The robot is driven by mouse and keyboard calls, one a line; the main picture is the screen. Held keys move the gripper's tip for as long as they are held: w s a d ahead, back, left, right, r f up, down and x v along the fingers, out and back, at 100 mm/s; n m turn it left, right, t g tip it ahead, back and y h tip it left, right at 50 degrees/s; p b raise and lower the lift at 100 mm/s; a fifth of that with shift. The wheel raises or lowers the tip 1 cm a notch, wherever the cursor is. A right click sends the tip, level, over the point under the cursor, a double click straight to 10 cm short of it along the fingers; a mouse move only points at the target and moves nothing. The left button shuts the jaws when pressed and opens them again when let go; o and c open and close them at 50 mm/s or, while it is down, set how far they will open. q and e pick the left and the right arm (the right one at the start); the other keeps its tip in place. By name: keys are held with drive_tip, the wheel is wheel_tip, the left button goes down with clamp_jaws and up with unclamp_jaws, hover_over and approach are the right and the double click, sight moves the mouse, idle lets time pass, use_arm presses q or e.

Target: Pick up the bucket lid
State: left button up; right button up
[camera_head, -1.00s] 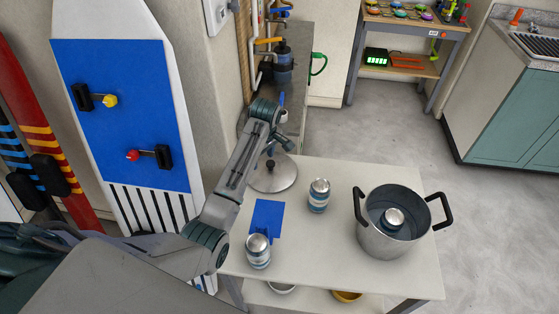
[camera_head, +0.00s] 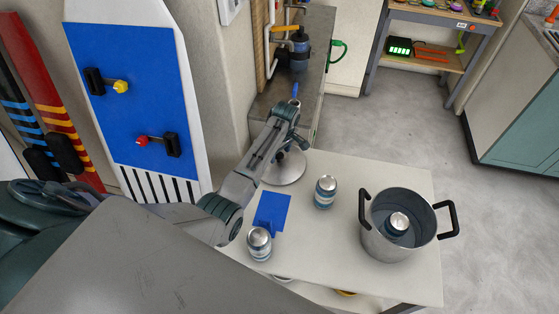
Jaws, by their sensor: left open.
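The bucket lid (camera_head: 287,171), a round grey metal disc, lies flat at the far left corner of the white table. My left gripper (camera_head: 291,146) is open just above it, over the lid's far side, and largely covers the lid's knob. I cannot tell whether the fingers touch the knob. The metal bucket (camera_head: 392,244), a pot with two black handles, stands uncovered at the table's right with a silver-topped can (camera_head: 398,223) inside. My right gripper is out of view.
Two more silver-topped cans stand on the table, one in the middle (camera_head: 325,192) and one at the front left (camera_head: 260,243). A blue sheet (camera_head: 272,211) lies between them. A counter (camera_head: 308,70) with a pump-like device stands behind the lid. Grey floor is free at the right.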

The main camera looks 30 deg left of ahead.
use_arm(q)
drive_tip(key=shift+a+f, duration=0.15)
drive_tip(key=shift+f, duration=0.9)
drive_tip(key=c, duration=1.1)
